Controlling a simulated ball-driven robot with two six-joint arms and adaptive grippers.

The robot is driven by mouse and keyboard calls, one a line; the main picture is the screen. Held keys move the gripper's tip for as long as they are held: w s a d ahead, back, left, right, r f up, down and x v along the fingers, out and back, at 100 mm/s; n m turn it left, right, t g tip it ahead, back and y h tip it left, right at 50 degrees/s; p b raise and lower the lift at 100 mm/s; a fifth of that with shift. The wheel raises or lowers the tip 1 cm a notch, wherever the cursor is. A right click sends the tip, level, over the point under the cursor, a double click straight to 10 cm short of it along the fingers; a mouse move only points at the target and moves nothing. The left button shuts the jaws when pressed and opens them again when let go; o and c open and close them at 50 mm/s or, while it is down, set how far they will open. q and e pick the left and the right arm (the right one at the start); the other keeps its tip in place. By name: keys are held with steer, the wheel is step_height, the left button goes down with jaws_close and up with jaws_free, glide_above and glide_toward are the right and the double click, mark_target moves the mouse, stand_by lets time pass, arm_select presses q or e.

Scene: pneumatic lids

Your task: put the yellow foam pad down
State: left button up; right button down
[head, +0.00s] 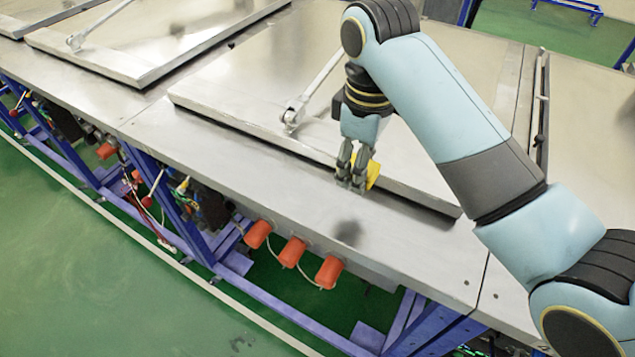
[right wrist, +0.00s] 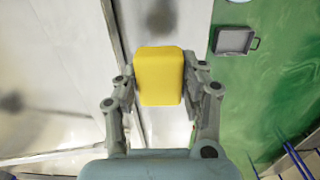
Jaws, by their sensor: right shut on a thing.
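The yellow foam pad (right wrist: 160,76) is a block held between the two fingers of my right gripper (right wrist: 160,88) in the right wrist view. In the head view the right gripper (head: 352,183) hangs over the front strip of the metal bench, with the pad (head: 373,174) showing behind its fingers. A shadow lies on the bench front below and apart from the gripper, so the pad looks held above the surface. I cannot tell the exact height. My left gripper is not in view.
A large metal lid (head: 250,90) with a rod on it lies just behind the gripper. Another lid (head: 150,35) lies further left. Orange-red knobs (head: 293,252) stick out below the bench's front edge. The front strip (head: 200,135) is bare. A grey tray (right wrist: 235,40) shows over the green floor.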

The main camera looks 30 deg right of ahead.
glide_above(317, 195)
step_height(317, 195, down, 4)
steer(key=shift+s+d, duration=0.1)
steer(key=shift+s, duration=0.05)
steer(key=shift+w+f, duration=0.2)
step_height(317, 195, down, 3)
steer(key=shift+p, duration=0.6)
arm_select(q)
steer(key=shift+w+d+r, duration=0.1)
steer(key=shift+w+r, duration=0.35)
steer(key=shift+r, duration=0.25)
arm_select(e)
steer(key=shift+f, duration=0.3)
steer(key=shift+f, duration=0.15)
steer(key=shift+f, duration=0.1)
steer(key=c, duration=0.7)
jaws_free()
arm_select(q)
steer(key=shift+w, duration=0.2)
